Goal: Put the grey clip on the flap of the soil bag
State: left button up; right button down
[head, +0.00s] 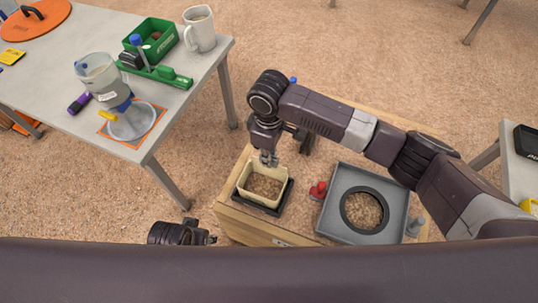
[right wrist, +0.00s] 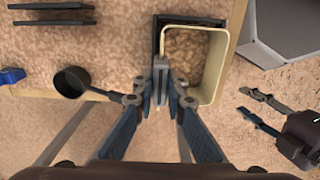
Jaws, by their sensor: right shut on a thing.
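The soil bag (head: 245,187) is a cream, open-topped holder with brown soil in it, on a black base. It also shows in the right wrist view (right wrist: 215,75). My right gripper (head: 269,159) points down at its far rim. In the right wrist view my right gripper (right wrist: 162,88) is shut on the narrow grey clip (right wrist: 160,70), which is at the bag's left wall. I cannot tell whether the clip sits around the flap or beside it. My left gripper (head: 210,239) is low at left, apart from the bag; in the right wrist view its fingers (right wrist: 248,106) are spread and empty.
A grey tray (head: 337,215) with a round, soil-filled opening is right of the bag, with a red object (head: 318,190) between. A black scoop (right wrist: 72,82) lies left of the bag in the right wrist view. A white table (head: 195,85) with a jug and green box stands back left.

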jog(key=shift+f, duration=0.55)
jog(key=c, duration=1.9)
grip_release()
jog(key=shift+r, duration=0.1)
notch_tip(320, 180, up, 12)
jog(key=shift+f, duration=0.1)
